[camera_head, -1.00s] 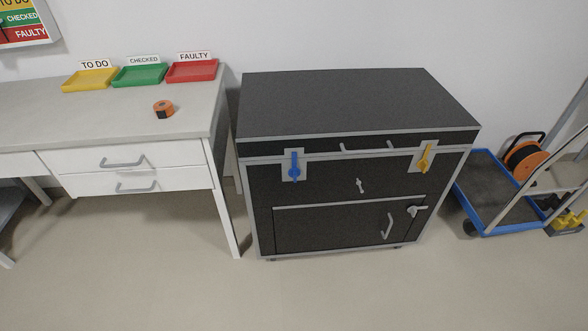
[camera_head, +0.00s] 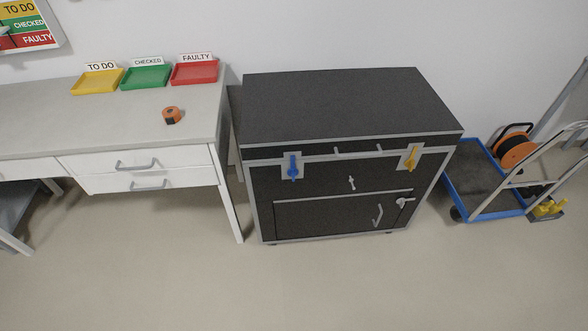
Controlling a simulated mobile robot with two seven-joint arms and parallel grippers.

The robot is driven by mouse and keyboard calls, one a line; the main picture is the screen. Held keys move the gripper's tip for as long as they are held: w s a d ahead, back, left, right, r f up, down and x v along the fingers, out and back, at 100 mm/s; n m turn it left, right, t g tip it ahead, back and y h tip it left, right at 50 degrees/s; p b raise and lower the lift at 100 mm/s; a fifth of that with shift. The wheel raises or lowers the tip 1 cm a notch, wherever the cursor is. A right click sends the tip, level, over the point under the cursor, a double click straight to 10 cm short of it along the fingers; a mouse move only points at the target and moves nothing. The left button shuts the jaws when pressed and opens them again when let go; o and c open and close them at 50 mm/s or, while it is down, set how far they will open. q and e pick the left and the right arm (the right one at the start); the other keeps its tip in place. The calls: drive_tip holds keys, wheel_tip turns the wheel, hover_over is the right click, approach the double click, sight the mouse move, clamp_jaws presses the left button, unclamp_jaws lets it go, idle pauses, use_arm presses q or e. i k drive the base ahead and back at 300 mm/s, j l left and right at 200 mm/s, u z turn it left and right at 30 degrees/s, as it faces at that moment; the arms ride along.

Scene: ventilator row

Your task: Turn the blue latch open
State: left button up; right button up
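The blue latch (camera_head: 293,168) is on the upper left front of the black case (camera_head: 345,103), on a light metal plate. Its handle stands about upright, pointing down. A yellow latch (camera_head: 411,157) is on a similar plate at the upper right front, slightly tilted. Neither of my grippers shows in the head view.
A white desk (camera_head: 100,125) with drawers stands left of the case, holding yellow, green and red trays (camera_head: 195,73) and an orange tape measure (camera_head: 172,115). A blue cart (camera_head: 482,180) stands at the right. The floor (camera_head: 330,285) before the case is clear.

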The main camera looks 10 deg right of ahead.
sight(292, 172)
drive_tip(key=i+l+u, duration=0.15)
drive_tip(key=l, duration=0.15)
drive_tip(key=i+l+u, duration=0.15)
drive_tip(key=l, duration=0.15)
drive_tip(key=i+l+u, duration=0.15)
drive_tip(key=l, duration=0.2)
drive_tip(key=l+u, duration=0.15)
drive_tip(key=l, duration=0.2)
drive_tip(key=i, duration=0.05)
